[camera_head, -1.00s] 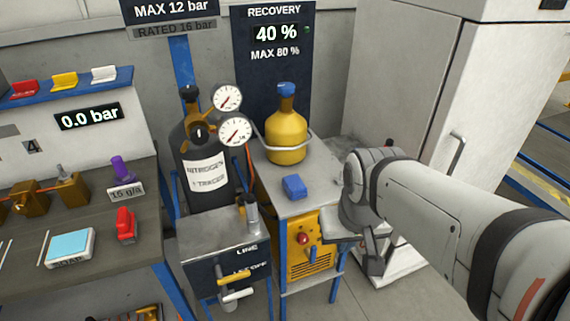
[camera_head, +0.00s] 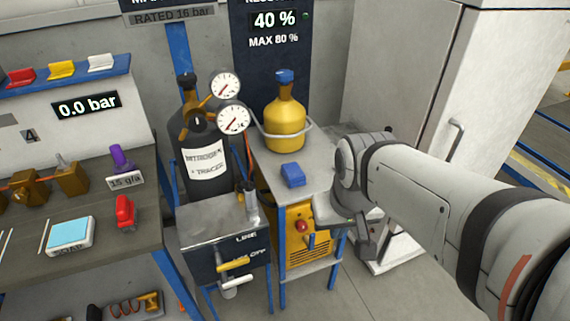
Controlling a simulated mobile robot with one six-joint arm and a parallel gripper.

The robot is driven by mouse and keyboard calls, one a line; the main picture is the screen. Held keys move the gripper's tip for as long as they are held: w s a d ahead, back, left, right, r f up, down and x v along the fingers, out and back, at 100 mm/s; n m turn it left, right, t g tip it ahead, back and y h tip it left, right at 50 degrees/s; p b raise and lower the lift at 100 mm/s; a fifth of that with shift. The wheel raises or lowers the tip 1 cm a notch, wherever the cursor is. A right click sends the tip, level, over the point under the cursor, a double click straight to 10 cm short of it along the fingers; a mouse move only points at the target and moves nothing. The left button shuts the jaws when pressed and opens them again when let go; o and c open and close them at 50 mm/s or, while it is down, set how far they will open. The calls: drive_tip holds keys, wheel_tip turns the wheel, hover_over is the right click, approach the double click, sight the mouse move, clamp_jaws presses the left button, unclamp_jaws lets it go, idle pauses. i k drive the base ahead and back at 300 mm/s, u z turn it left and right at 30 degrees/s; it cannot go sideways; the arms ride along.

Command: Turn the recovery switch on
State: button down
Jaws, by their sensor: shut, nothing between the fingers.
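The yellow recovery machine (camera_head: 290,218) stands on a low shelf of the blue-legged stand, under the grey top. Its front has a red round knob (camera_head: 302,227) and a small blue lever (camera_head: 311,242); which one is the recovery switch I cannot tell, nor its position. My gripper (camera_head: 328,210) is at the right of the machine's front, close to the red knob and apart from it in the picture. It is shut and empty. My gripper covers the upper right part of the machine. The recovery sign (camera_head: 273,38) reads 40 %, max 80 %.
A yellow cylinder (camera_head: 285,125) and a blue block (camera_head: 293,174) stand on the stand top. A grey box with a yellow handle (camera_head: 233,264) is left of the machine. A black nitrogen cylinder (camera_head: 206,180) stands behind it. A white cabinet (camera_head: 400,80) is at the right.

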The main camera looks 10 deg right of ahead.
sight(301, 226)
drive_tip(key=u, duration=0.25)
drive_tip(key=i, duration=0.25)
drive_tip(key=u, duration=0.75)
drive_tip(key=k, duration=1.75)
drive_tip(key=z, duration=0.45)
drive_tip(key=i, duration=1.05)
drive_tip(key=z, duration=0.05)
